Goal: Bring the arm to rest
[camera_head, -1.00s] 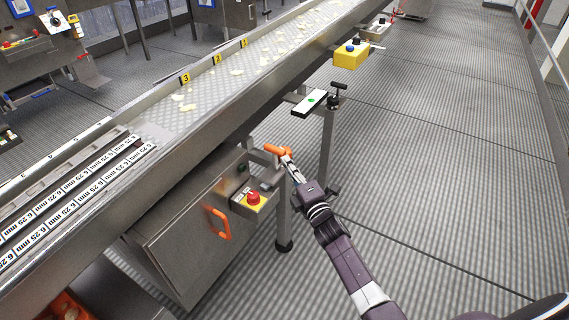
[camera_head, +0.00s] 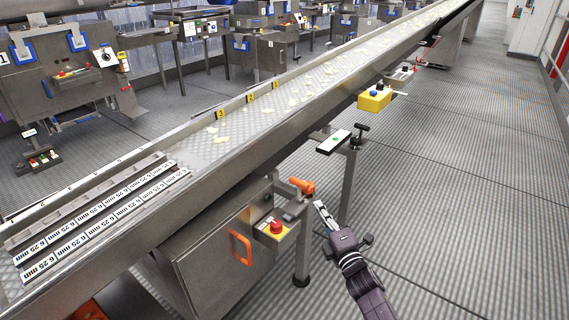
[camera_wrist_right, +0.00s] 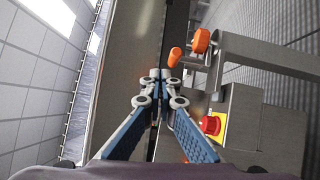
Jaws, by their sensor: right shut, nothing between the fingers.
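My right arm comes in from the lower right in the head view. Its gripper (camera_head: 319,206) is shut and empty, just right of and below an orange handle (camera_head: 302,186) on the conveyor's side, with a small gap in the picture. In the right wrist view the two blue fingers meet at their tips (camera_wrist_right: 160,76), with nothing between them. Orange handle parts (camera_wrist_right: 200,40) show beyond and to the right of the tips there. My left gripper is not in view.
The long metal conveyor (camera_head: 230,165) with scattered pale pieces runs beside the arm. Below it are a cabinet with an orange pull (camera_head: 240,248) and a red stop button (camera_head: 276,227). A yellow box (camera_head: 374,98) stands farther along. The floor to the right is clear.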

